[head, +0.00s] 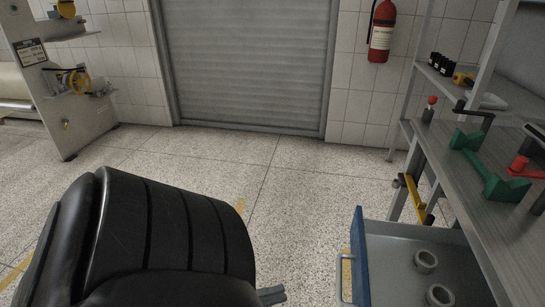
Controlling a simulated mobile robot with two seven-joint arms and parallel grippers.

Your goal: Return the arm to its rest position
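My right gripper is not in the head view.
An open drawer with a blue front (359,255) juts out at the lower right, with metal rings (426,261) inside. A workbench (465,205) holds green and red tools. The middle floor is clear up to the shutter (250,65).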

